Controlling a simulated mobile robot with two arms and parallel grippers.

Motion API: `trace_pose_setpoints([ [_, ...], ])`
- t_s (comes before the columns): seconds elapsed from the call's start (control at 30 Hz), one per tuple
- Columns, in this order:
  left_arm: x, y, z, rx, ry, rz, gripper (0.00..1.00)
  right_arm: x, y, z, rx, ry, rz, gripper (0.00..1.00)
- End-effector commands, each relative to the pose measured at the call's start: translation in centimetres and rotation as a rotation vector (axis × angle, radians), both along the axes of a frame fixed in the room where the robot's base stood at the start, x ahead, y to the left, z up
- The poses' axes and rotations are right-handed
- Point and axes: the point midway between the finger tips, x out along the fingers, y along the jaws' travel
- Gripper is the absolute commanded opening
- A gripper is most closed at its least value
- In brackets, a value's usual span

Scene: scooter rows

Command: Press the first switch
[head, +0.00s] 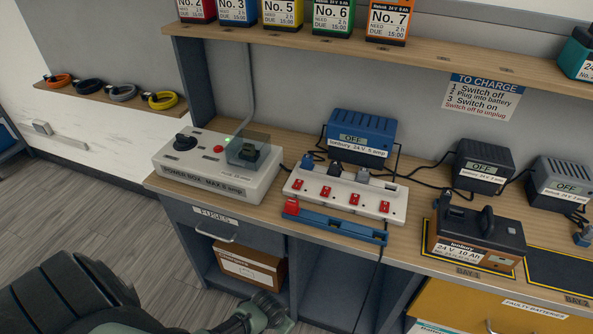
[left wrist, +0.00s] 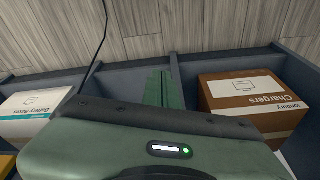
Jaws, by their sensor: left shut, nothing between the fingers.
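A white power strip (head: 345,194) lies on the workbench with several red switches in a row. The leftmost switch (head: 298,184) is red, with a dark blue plug (head: 308,162) behind it. A blue bar (head: 335,224) with a red block (head: 291,206) at its left end lies along the strip's front. My left gripper (head: 265,312) is at the bottom of the head view, below and in front of the bench top, apart from the strip. In the left wrist view its green fingers (left wrist: 165,88) are together and empty, pointing over the lower shelf. My right gripper is not in view.
A white power box (head: 215,170) with a knob and clear cover stands left of the strip. A blue charger (head: 360,138) stands behind it, and a battery (head: 475,240) to the right. A Chargers box (head: 247,263) sits in the lower shelf and also shows in the left wrist view (left wrist: 255,103).

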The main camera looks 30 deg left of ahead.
Motion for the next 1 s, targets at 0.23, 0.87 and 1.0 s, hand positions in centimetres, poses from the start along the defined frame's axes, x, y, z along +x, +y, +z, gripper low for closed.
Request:
trace_pose_setpoints([
  [0.23,8.8,-1.5,16.4,-0.041,-0.044,-0.006,0.0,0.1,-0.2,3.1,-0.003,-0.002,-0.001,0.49],
  [0.87,16.3,0.9,37.1,-0.011,-0.039,0.016,0.0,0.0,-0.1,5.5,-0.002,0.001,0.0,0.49],
  [1.0,18.9,3.6,40.3,-0.002,-0.035,0.084,0.0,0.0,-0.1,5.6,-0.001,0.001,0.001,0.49],
])
